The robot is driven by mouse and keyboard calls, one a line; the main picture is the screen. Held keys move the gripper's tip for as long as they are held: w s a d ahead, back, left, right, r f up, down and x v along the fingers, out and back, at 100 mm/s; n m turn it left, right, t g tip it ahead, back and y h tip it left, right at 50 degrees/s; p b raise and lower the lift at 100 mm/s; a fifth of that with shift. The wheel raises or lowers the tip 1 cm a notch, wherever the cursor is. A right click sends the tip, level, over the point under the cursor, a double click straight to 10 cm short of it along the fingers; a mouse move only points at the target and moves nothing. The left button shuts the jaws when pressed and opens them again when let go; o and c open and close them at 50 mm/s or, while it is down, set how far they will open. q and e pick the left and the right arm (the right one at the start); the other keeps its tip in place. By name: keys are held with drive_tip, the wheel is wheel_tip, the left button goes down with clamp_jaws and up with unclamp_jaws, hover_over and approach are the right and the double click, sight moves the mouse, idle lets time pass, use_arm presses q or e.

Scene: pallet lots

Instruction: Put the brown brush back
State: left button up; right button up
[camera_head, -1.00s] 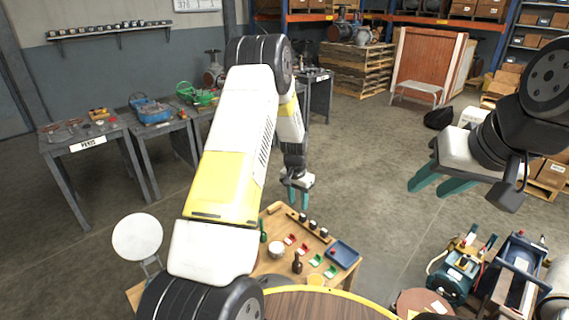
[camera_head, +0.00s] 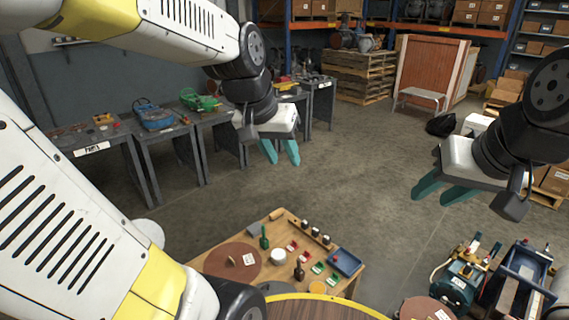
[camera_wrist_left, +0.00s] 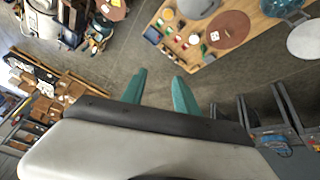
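The small dark brown brush (camera_head: 299,271) appears to stand upright on the wooden table (camera_head: 279,231), near its middle. It is small, and its bristles cannot be made out. My left gripper (camera_head: 280,153) is open and empty, in the air beyond the table's far edge and well apart from the brush. Its two green fingers also show spread in the left wrist view (camera_wrist_left: 160,76), with floor between them. My right gripper (camera_head: 434,199) is open and empty, in the air to the right of the table.
A green brush (camera_head: 264,238), white cup (camera_head: 278,256), brown disc (camera_head: 232,261), red and green pieces, a row of dark-topped items and a blue tray (camera_head: 345,262) share the table. A round wooden surface with a yellow rim (camera_head: 330,298) is in front. Machines stand at right.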

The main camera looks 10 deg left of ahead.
use_arm(q)
drive_tip(key=s+r+t, duration=0.1)
drive_tip(key=s, duration=0.7)
drive_tip(key=shift+n, duration=0.3)
drive_tip(key=shift+d, duration=0.1)
